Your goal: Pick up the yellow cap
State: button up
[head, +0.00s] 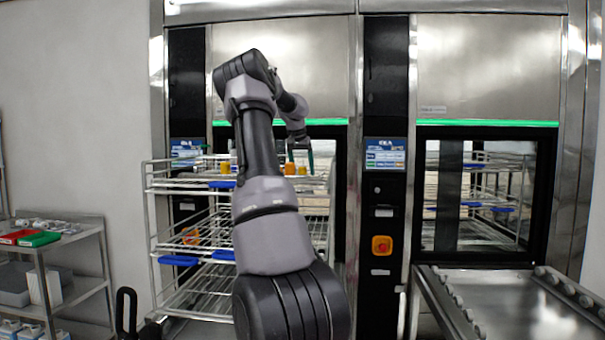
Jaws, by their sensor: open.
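Several small yellow to orange pieces stand on the top level of the wire rack. One yellow piece (225,167) is left of my arm. An orange-yellow piece (290,168) and a smaller yellow one (302,170) are right of my arm, by my gripper. I cannot tell for sure which is the yellow cap. My gripper (299,162) is open, its dark green fingers pointing down over the rack's right part. The right-hand pieces appear at or just below the fingertips; I cannot tell whether they touch. My arm hides the middle of the rack.
The wire rack (160,230) with blue clips stands before the left washer opening. A control column (383,215) separates it from the right washer, whose glass (475,195) shows another rack. A side cart (75,240) holds red and green trays.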

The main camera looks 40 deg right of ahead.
jog(key=shift+c, duration=0.3)
grip_shut()
jog(key=shift+r, duration=5)
